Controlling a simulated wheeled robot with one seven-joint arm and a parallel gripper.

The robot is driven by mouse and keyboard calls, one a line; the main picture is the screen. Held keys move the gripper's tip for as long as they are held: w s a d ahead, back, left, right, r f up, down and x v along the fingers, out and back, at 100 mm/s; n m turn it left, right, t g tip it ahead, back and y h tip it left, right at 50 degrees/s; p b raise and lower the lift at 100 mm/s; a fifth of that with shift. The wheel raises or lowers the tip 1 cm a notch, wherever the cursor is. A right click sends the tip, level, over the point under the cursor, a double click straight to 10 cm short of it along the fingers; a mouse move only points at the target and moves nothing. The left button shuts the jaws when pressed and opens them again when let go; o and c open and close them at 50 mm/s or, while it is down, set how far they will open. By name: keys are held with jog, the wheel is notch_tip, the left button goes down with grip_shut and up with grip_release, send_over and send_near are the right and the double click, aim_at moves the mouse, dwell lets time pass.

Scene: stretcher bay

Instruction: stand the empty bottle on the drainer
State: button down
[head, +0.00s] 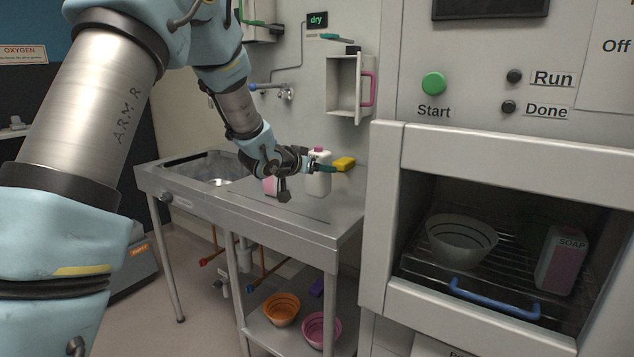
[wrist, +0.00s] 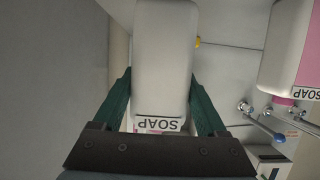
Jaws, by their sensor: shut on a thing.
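My gripper (head: 314,166) is shut on a white bottle (head: 319,181) with a pink cap, labelled SOAP. The bottle looks upright, just above or on the steel drainer (head: 312,210) right of the sink; contact with the surface cannot be told. In the wrist view the white bottle (wrist: 163,60) sits between the green fingers of my gripper (wrist: 161,90), with no pink filling visible in its body. Another SOAP bottle with pink in it (wrist: 288,50) shows at the right of the wrist view. A pink item (head: 270,186) on the drainer is partly hidden by my wrist.
A yellow sponge (head: 344,163) lies behind the held bottle. The sink basin (head: 200,168) is to the left. A cabinet at right holds a bowl (head: 461,240) and a pink-and-white soap bottle (head: 561,260) on a rack. The drainer's front is clear.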

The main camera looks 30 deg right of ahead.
aim_at(313, 179)
jog(key=shift+f, duration=1.9)
jog(key=shift+f, duration=0.15)
grip_release()
jog(key=shift+r+p, duration=0.2)
jog(key=shift+p, duration=0.1)
jog(key=b+v, duration=0.2)
jog(key=v, duration=1)
